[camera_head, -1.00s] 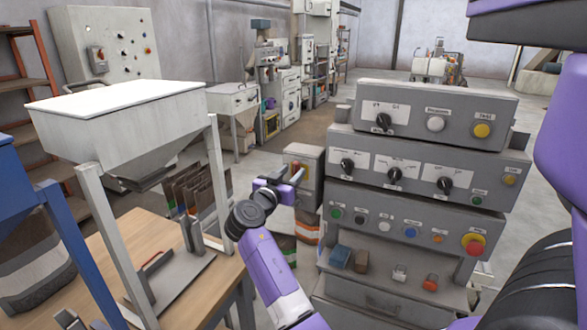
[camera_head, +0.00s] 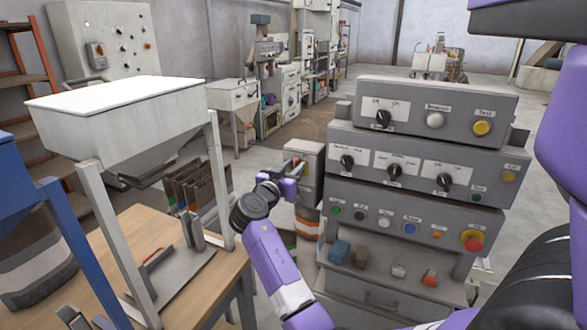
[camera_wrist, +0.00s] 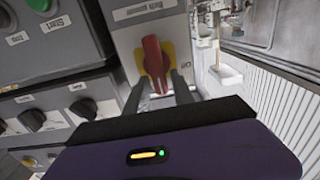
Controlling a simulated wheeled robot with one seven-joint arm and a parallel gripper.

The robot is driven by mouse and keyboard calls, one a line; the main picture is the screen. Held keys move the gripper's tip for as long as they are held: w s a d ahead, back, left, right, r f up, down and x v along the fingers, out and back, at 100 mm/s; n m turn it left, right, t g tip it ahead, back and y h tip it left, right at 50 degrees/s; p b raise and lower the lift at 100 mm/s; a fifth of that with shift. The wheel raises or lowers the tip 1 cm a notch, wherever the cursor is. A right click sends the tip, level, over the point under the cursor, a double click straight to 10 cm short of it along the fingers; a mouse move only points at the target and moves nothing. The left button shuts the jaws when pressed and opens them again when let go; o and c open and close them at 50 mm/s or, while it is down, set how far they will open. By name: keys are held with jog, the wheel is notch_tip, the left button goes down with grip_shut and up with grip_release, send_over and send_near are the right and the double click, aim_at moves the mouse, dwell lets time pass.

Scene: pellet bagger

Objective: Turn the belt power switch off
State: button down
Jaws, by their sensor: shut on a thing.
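The belt power switch is a red handle (camera_wrist: 153,56) on a yellow plate (camera_wrist: 169,53), on the front of a grey box (camera_wrist: 122,37). In the wrist view the handle lies slightly tilted, with its lower end between my dark fingers. My gripper (camera_wrist: 159,92) is shut on that end. The box also shows in the head view (camera_head: 312,158), left of the stacked control panels. There my gripper (camera_head: 290,174) is at the box's front and hides most of the switch.
Grey control panels (camera_head: 425,152) with knobs and buttons stand close to the right of the box. A white hopper (camera_head: 120,112) on posts stands on a wooden table (camera_head: 137,222) to the left. Open floor lies behind.

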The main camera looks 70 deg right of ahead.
jog(key=shift+f, duration=0.15)
jog(key=shift+w+d+f+n+p, duration=0.1)
jog(key=shift+w+f+n+p, duration=0.2)
jog(key=shift+n, duration=2.65)
jog(key=shift+w+f+n+p, duration=0.15)
jog(key=shift+w+f+n, duration=0.2)
jog(key=shift+n, duration=2.55)
jog(key=shift+w+d+f+n+p, duration=0.1)
jog(key=shift+w+f+n+p, duration=0.25)
jog(key=shift+n, duration=2.6)
jog(key=shift+s+f, duration=0.1)
jog(key=shift+f, duration=0.05)
jog(key=c, duration=1.3)
grip_release()
jog(key=shift+a+n, duration=0.15)
jog(key=shift+n, duration=0.15)
jog(key=a, duration=0.2)
jog(key=a+b, duration=0.1)
jog(key=a, duration=0.2)
jog(key=w+a+b, duration=0.1)
jog(key=a, duration=0.1)
jog(key=shift+a, duration=0.3)
